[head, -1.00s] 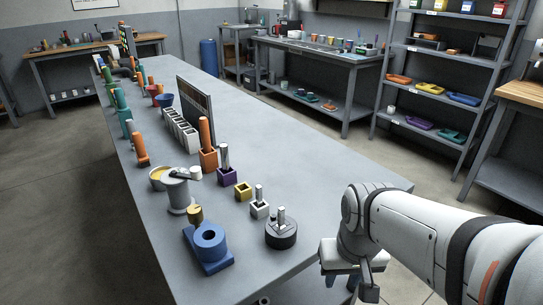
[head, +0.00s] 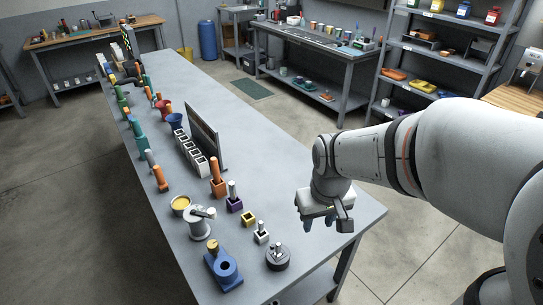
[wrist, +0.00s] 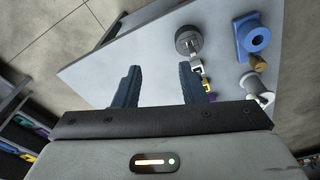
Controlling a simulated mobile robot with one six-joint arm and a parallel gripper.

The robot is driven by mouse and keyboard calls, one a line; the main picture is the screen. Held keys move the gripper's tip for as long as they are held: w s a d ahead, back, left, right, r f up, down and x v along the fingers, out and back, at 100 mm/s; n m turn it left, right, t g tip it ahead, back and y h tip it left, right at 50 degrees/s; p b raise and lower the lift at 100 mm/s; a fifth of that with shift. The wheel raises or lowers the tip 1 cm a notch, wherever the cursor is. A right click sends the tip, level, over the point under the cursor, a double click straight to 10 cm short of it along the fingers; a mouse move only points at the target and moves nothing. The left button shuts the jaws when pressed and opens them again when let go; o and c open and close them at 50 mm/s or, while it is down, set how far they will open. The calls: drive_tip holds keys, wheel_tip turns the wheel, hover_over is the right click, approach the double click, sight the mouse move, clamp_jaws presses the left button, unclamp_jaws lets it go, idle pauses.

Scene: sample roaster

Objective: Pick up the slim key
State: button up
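No single item stands out clearly as the slim key; it may be one of the thin upright metal pieces. One stands in a purple block (head: 235,204), one in a white block (head: 261,237), and short ones on a dark round base (head: 278,258). The dark round base also shows in the wrist view (wrist: 188,40). My gripper (head: 327,222) hangs above the table's right edge, to the right of these pieces. In the wrist view its two dark fingers (wrist: 159,85) are apart with nothing between them.
A blue fixture (head: 223,268), a grey grinder-like stand (head: 199,226), a small yellow block (head: 249,219) and an orange-handled piece (head: 217,181) crowd the near table (head: 300,180). A dark panel (head: 204,138) stands farther back. The table's right side is bare.

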sight(278, 244)
drive_tip(key=w+a+f+n, duration=0.1)
drive_tip(key=w+a+f, duration=0.1)
drive_tip(key=f, duration=0.1)
drive_tip(key=w+a+f+n+g, duration=0.1)
drive_tip(key=w+a+f, duration=0.1)
drive_tip(key=a+f, duration=0.1)
drive_tip(key=w+a+f+n, duration=0.2)
drive_tip(key=a+f, duration=0.1)
drive_tip(key=f, duration=0.2)
drive_tip(key=shift+a, duration=0.1)
drive_tip(key=shift+a+f, duration=0.15)
drive_tip(key=shift+f, duration=0.5)
drive_tip(key=shift+s+f+p, duration=0.15)
drive_tip(key=shift+f+p, duration=0.5)
drive_tip(key=shift+f, duration=2.8)
clamp_jaws()
